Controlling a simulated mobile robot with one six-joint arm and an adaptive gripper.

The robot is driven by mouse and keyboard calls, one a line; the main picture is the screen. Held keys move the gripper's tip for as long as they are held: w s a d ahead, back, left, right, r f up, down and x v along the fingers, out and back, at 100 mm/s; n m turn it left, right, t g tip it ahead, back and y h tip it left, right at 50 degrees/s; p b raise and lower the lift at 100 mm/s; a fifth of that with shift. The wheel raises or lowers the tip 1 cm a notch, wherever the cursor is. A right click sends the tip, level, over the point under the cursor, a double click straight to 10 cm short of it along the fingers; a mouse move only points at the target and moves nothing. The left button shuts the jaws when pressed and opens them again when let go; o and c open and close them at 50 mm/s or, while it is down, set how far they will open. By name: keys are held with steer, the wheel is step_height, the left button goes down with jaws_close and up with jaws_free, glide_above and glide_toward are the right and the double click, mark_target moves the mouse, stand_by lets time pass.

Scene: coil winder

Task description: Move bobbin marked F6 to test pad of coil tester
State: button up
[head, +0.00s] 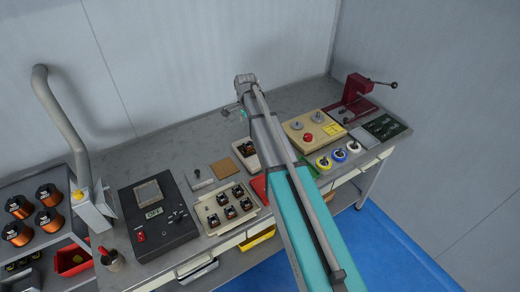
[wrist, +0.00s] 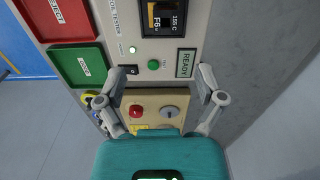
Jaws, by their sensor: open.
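The coil tester (wrist: 120,20) is a pale unit with a green TEST button, a black switch, a lit green lamp and a READY panel. The bobbin marked F6 (wrist: 165,20), black with copper-coloured winding and a label reading 155 C, sits on it, cut off by the top edge of the wrist view. In the head view my arm partly hides the tester.
Red REJECT (wrist: 63,18) and green GOOD (wrist: 78,64) trays lie beside the tester. A tray of several bobbins (head: 230,208) and a black instrument (head: 155,215) stand left. A beige control box (head: 313,130) and red winder (head: 357,98) stand right.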

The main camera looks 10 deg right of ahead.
steer(key=s+d+n, duration=0.1)
steer(key=s+n, duration=1.3)
steer(key=s, duration=1.4)
steer(key=shift+s, duration=0.3)
